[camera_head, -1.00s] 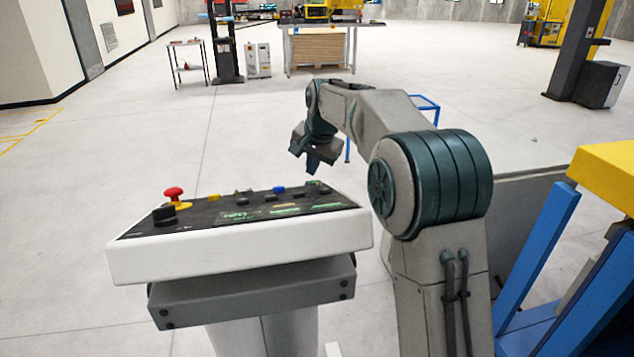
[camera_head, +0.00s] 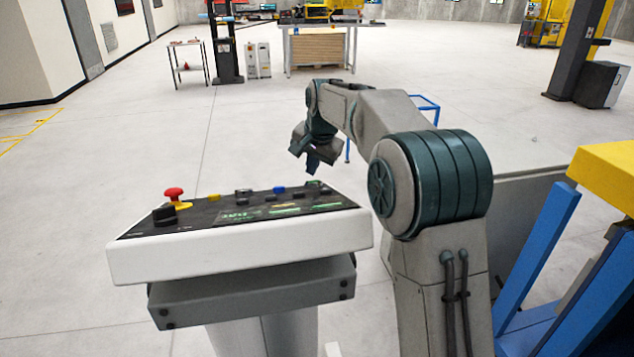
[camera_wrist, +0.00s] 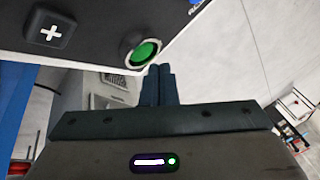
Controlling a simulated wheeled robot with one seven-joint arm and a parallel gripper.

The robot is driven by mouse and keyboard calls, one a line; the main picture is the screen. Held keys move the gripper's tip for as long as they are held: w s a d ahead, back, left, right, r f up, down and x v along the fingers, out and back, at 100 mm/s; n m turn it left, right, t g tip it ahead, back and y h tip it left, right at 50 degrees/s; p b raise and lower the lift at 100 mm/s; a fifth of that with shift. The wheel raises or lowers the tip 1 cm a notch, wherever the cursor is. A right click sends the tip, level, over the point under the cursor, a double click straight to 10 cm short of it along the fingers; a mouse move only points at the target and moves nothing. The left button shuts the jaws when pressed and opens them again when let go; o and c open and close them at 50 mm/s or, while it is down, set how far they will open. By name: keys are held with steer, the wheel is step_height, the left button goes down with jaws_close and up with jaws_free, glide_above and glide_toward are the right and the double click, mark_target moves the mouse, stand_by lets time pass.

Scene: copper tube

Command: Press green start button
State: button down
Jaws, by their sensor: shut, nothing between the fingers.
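The control panel (camera_head: 240,253) is a white console with a dark sloped top, left of my arm in the head view. The green start button (camera_wrist: 144,52) shows in the wrist view as a round green cap in a light ring near the panel's edge. My gripper (camera_head: 312,170) hangs above the panel's far right corner in the head view. In the wrist view its fingertips (camera_wrist: 159,70) are together and empty, close to the green button in the picture. I cannot tell whether they touch it; a gap seems to show in the head view.
A red mushroom button (camera_head: 174,193) and a black knob (camera_head: 164,215) are on the panel's left. A blue button (camera_head: 279,190) sits at its back edge. A blue and yellow frame (camera_head: 560,270) stands at right.

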steer(key=shift+f, duration=0.15)
steer(key=shift+s+f+b, duration=0.25)
steer(key=shift+s+b, duration=0.05)
steer(key=shift+b, duration=0.1)
steer(key=shift+s+d+f+b, duration=0.1)
steer(key=shift+s+f+b, duration=0.15)
steer(key=shift+f+b, duration=0.3)
stand_by(1.0)
steer(key=shift+w+r+p, duration=0.4)
steer(key=shift+r+p, duration=0.45)
steer(key=shift+p, duration=0.35)
steer(key=r+p, duration=0.1)
steer(key=p, duration=0.1)
steer(key=w+r+p, duration=0.1)
steer(key=r+p, duration=0.1)
steer(key=w+r+p, duration=0.1)
steer(key=shift+a+r+p, duration=0.3)
steer(key=shift+r+p, duration=0.05)
steer(key=shift+p, duration=0.05)
